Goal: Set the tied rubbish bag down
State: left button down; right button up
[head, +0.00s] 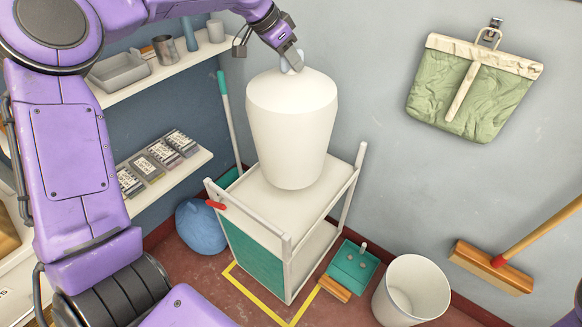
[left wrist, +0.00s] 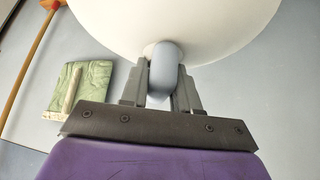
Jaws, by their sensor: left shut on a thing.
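The white rubbish bag (head: 292,125) is a smooth, tapered shape, wide at the top, with a small grey-blue tied knot on it. My left gripper (head: 291,62) is shut on the knot from above, and the bag hangs upright below it. In the left wrist view the knot (left wrist: 165,70) sits between the two fingers, against the white bag (left wrist: 215,25). The bag's lower end appears over the top of the white trolley (head: 262,200); I cannot tell whether it touches. My right gripper is not in view.
A blue round bag (head: 201,228) lies on the floor left of the trolley. A white bin (head: 412,290) and a green dustpan (head: 352,267) stand to the right. Shelves (head: 165,70) line the left wall. A broom (head: 492,266) leans at right. Yellow tape (head: 258,309) marks the red floor.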

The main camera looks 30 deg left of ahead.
pick_arm(q)
notch_tip(320, 180, down, 10)
jog(key=shift+r, duration=0.2)
dwell(0.3)
jog(key=c, duration=1.3)
grip_release()
jog(key=shift+f, duration=0.25)
jog(key=o, duration=0.5)
jog(key=shift+s, duration=0.1)
jog(key=shift+r, duration=0.1)
